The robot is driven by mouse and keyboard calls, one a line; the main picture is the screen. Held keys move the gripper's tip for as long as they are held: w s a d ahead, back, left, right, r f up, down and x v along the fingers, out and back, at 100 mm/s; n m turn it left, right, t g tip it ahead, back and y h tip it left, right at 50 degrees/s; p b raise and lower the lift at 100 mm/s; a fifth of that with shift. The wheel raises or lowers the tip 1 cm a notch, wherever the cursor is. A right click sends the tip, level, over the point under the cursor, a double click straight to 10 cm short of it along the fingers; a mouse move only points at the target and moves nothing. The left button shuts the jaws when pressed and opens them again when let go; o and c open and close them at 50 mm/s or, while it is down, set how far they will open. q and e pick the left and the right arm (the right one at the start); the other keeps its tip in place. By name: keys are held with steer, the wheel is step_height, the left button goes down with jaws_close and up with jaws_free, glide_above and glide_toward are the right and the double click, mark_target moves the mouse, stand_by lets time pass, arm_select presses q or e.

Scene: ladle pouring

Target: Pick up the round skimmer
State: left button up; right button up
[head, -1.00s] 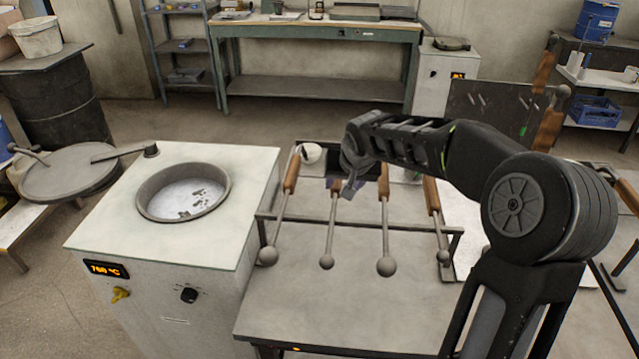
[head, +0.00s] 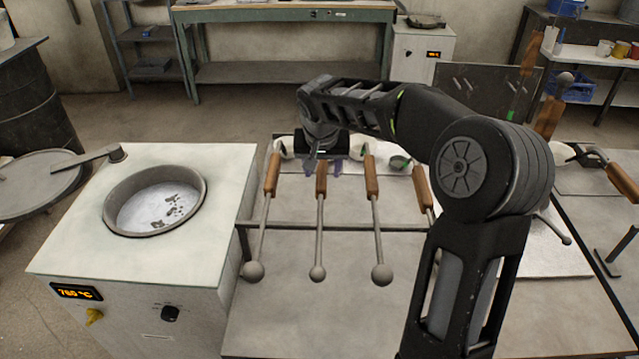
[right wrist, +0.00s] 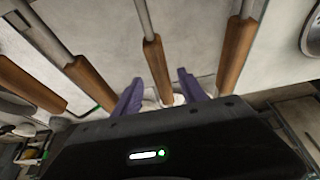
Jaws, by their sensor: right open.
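Several long tools with wooden handles and ball-like ends lie side by side on a rack. One has its handle (head: 272,175) at the left, one (head: 321,180) in the middle, one (head: 370,178) to its right, and another (head: 422,188) is partly hidden by my arm. I cannot tell which is the round skimmer. My right gripper (head: 325,160) hangs by the far end of the middle handle. In the right wrist view its purple fingers (right wrist: 160,84) are apart, with a wooden handle (right wrist: 155,68) lined up between them; contact cannot be told. My left gripper is out of view.
A furnace (head: 60,245) with a round open pot (head: 155,200) stands at the left, its lid (head: 40,185) swung aside. The rack's bar (head: 340,227) runs under the tools. A dark upright panel (head: 480,90) and further wooden-handled tools (head: 620,180) are at the right.

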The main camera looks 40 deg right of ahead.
mark_target(322, 175)
steer(key=shift+s+a+r, duration=0.1)
steer(key=shift+s+r, duration=0.1)
steer(key=shift+x, duration=1.45)
steer(key=shift+w, duration=0.1)
steer(key=shift+p, duration=0.3)
steer(key=shift+w+f, duration=0.1)
steer(key=shift+f, duration=0.2)
steer(key=p+x, duration=0.1)
steer(key=x, duration=0.3)
steer(key=shift+w+f, duration=0.15)
steer(key=shift+f, duration=0.05)
steer(key=shift+c, duration=0.4)
jaws_close()
